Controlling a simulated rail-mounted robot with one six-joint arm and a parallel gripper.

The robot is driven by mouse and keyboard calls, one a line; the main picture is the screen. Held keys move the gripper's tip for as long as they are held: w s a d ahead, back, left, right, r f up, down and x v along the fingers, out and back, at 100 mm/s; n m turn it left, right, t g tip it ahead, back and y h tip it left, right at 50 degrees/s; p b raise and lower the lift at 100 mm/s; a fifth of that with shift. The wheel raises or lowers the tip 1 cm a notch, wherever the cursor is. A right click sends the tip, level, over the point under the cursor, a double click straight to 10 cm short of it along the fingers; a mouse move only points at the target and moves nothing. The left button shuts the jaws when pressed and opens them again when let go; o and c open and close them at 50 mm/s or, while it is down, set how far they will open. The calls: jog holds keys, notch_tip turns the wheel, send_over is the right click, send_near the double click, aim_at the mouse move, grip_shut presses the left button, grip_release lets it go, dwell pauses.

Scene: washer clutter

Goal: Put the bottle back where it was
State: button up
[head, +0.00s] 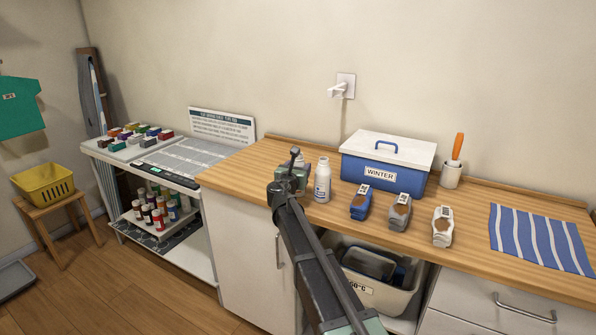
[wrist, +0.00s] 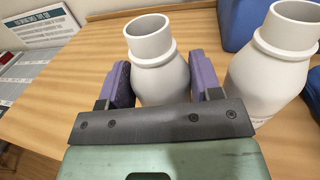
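A white bottle (wrist: 150,50) stands between the two purple fingers of my gripper (wrist: 162,80) in the wrist view. The fingers lie against its sides, with no clear gap. In the head view my gripper (head: 290,178) is low over the wooden counter and covers most of this bottle; its top (head: 299,160) shows behind. A second white bottle (head: 322,182) stands upright just to the right on the counter. It also shows at the right of the wrist view (wrist: 272,70). Whether the held bottle's base touches the counter is hidden.
A blue WINTER box (head: 382,180) with a white lid stands behind to the right. Three small tagged containers, blue (head: 361,202), grey (head: 399,212) and white (head: 442,227), line the front. A striped cloth (head: 540,238) lies far right. A cup (head: 451,175) holds an orange-handled tool.

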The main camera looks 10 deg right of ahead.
jog(key=o, duration=0.4)
jog(key=shift+r, duration=0.1)
jog(key=shift+s+a+r, duration=0.1)
jog(key=shift+s, duration=0.15)
jog(key=v, duration=1.2)
jog(key=s+d+f+m+g, duration=0.95)
jog(key=s+m, duration=0.45)
jog(key=m, duration=0.2)
jog(key=s+a+f+m+g+y, duration=0.2)
jog(key=s+f+m+g+y, duration=0.1)
jog(key=s+m, duration=0.4)
jog(key=s+a+f+m+g+y, duration=0.1)
jog(key=s+f+m+g+y, duration=0.2)
jog(key=s, duration=0.8)
jog(key=f+m+y, duration=0.2)
jog(key=m, duration=0.2)
jog(key=shift+s+a, duration=0.15)
jog(key=shift+a, duration=0.25)
